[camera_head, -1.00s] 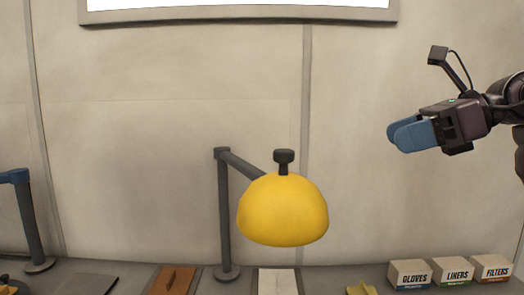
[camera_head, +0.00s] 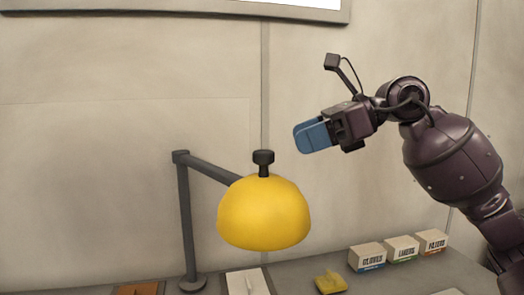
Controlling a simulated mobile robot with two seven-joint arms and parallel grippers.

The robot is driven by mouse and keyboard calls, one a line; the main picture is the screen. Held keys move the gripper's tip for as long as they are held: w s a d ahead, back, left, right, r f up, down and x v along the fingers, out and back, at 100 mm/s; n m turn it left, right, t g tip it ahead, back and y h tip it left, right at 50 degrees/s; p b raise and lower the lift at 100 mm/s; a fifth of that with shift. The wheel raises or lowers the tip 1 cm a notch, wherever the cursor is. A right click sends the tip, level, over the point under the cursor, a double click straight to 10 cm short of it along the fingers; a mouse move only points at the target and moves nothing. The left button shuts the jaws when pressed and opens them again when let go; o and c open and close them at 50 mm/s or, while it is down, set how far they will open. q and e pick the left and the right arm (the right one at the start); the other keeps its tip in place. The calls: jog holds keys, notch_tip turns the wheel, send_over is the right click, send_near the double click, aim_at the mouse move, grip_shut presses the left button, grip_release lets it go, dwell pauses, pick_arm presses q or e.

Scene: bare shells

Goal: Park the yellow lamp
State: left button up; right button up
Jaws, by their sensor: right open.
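The yellow lamp (camera_head: 264,215) has a dome shade with a black knob (camera_head: 263,160) on top. It hangs from a grey jointed arm on a post (camera_head: 187,225) with a round base on the counter. My right gripper (camera_head: 304,138), with blue fingers, is above and to the right of the knob, apart from it. It is open and holds nothing. My left gripper is not in view.
Three small labelled boxes (camera_head: 402,249) stand at the counter's back right. A yellow object (camera_head: 330,283) lies in front of them. A pale panel (camera_head: 246,282) and a brown panel (camera_head: 138,289) lie near the lamp post. A plain wall is behind.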

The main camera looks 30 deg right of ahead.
aim_at(268, 151)
jog(key=p+x, duration=0.1)
jog(key=x, duration=0.5)
jog(key=shift+w+a, duration=0.15)
jog(key=shift+a, duration=0.15)
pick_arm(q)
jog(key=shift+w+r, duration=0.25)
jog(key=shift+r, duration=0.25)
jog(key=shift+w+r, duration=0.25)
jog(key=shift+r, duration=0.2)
pick_arm(e)
jog(key=shift+w+a+f, duration=0.3)
jog(key=shift+a+f, duration=0.05)
jog(key=shift+a, duration=0.15)
jog(key=c, duration=1)
grip_shut()
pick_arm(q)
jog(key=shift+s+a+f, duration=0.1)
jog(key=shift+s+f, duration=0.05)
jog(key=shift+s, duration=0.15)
pick_arm(e)
jog(key=shift+d, duration=0.1)
